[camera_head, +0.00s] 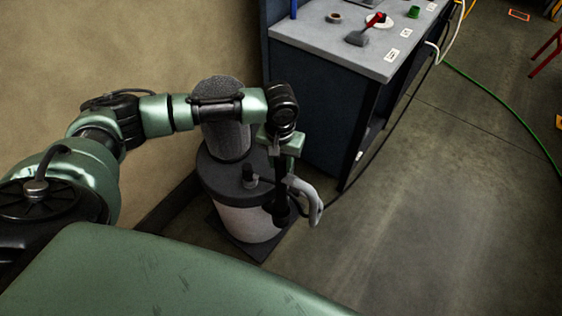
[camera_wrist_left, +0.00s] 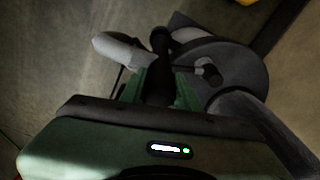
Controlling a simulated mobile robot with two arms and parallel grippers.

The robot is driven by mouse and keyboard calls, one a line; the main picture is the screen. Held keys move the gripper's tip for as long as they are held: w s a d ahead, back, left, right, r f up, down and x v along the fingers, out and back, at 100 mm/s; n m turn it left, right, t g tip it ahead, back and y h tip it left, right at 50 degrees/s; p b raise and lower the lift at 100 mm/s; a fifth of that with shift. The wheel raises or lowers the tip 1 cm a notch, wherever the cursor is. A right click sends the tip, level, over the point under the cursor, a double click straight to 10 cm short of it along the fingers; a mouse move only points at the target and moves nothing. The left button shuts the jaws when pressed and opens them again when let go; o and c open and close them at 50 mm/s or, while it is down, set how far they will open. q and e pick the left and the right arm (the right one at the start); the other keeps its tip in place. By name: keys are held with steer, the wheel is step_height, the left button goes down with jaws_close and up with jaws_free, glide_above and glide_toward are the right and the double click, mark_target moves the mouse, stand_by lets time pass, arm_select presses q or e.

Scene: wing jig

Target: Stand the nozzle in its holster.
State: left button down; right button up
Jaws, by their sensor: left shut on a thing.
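My left gripper (camera_head: 284,150) points down beside the drum and is shut on a slim black upright piece, which looks like the nozzle (camera_head: 281,185). The nozzle also shows in the left wrist view (camera_wrist_left: 160,72), between the green fingers. It hangs nearly upright at the right side of the drum (camera_head: 245,222), with its lower end low against the drum's side. I cannot tell whether that end is in a holster; no holster shows clearly. A pale grey curved hose or handle (camera_head: 312,198) is next to it. My right gripper is out of view.
The drum has a dark lid (camera_head: 216,178) with a small black knob (camera_head: 249,176) and a grey cylinder on top. A workbench (camera_head: 340,45) with small tools stands behind, to the right. A green hose (camera_head: 490,92) crosses open floor.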

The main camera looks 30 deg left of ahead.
mark_target(281, 176)
arm_select(q)
steer(key=shift+f, duration=0.15)
steer(key=shift+f+p, duration=0.25)
steer(key=shift+p, duration=0.05)
steer(key=shift+d+f, duration=0.1)
steer(key=shift+f, duration=0.55)
stand_by(0.5)
steer(key=shift+f+b, duration=0.45)
steer(key=shift+f, duration=1.7)
steer(key=shift+f, duration=0.1)
